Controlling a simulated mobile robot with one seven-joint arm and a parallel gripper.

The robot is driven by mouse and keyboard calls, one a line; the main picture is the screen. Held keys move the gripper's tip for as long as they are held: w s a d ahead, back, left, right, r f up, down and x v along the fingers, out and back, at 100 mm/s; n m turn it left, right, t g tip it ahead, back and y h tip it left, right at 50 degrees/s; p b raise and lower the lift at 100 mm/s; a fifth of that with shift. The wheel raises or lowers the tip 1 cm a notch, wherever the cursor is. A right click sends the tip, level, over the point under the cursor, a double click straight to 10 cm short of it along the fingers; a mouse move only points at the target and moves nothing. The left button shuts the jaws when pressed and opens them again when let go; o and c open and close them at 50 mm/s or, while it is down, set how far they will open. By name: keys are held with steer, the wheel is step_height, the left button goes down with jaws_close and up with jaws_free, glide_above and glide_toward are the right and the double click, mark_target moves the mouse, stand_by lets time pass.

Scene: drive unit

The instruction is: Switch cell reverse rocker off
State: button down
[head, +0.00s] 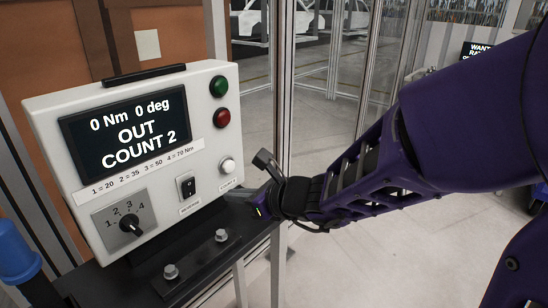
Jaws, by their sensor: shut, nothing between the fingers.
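The reverse rocker (187,187) is a small black switch with white marks on the lower front of the white control box (160,190). The label below it is small. I cannot tell for sure which way the rocker is tipped. My gripper (259,210) is to the right of the box, a little lower than the rocker and apart from it. It is small in the picture and seen from behind and the side; it is shut and empty. My purple arm reaches in from the right.
The box's display (124,129) reads "0 Nm 0 deg OUT COUNT 2". A rotary knob (131,224) is left of the rocker; a white button (227,166), green lamp (219,86) and red lamp (221,117) are right. The dark shelf (240,222) carries bolts (221,236). Metal posts stand behind.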

steer(key=s+m, duration=0.1)
steer(key=s, duration=0.1)
steer(key=b, duration=0.3)
glide_toward(190, 186)
steer(key=x, duration=0.5)
steer(key=shift+s+d+f, duration=0.15)
steer(key=shift+s+f, duration=0.05)
steer(key=shift+f, duration=0.15)
steer(key=shift+w+a+p, duration=0.35)
steer(key=shift+w+a, duration=0.2)
steer(key=shift+a, duration=0.05)
